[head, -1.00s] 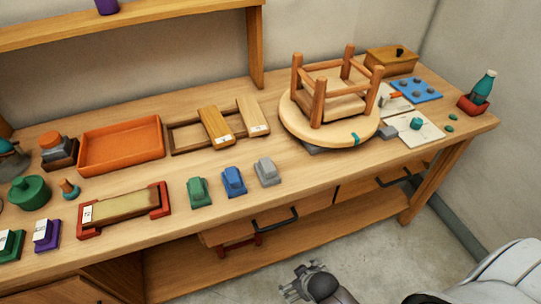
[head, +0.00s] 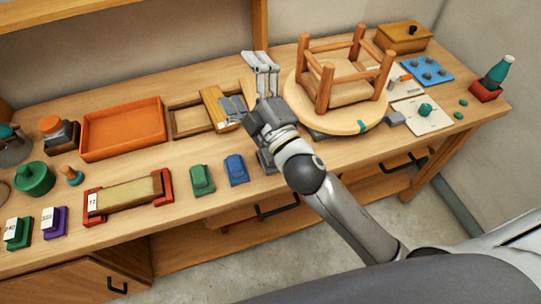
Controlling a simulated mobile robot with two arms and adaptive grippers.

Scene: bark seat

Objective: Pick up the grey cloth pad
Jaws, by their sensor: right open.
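A small grey block (head: 266,163), the only pad-like grey piece I make out, lies near the front of the bench, right of the blue block (head: 236,169). My right wrist partly covers it; I cannot tell whether it is cloth. The fingers point to the back of the bench, beyond the grey block. My left gripper is not in view.
A green block (head: 202,180) lies left of the blue one. An upturned stool (head: 347,83) on a round board (head: 312,112) stands close to the right of my gripper. An orange tray (head: 123,128) is at the left. A shelf upright (head: 260,28) rises behind.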

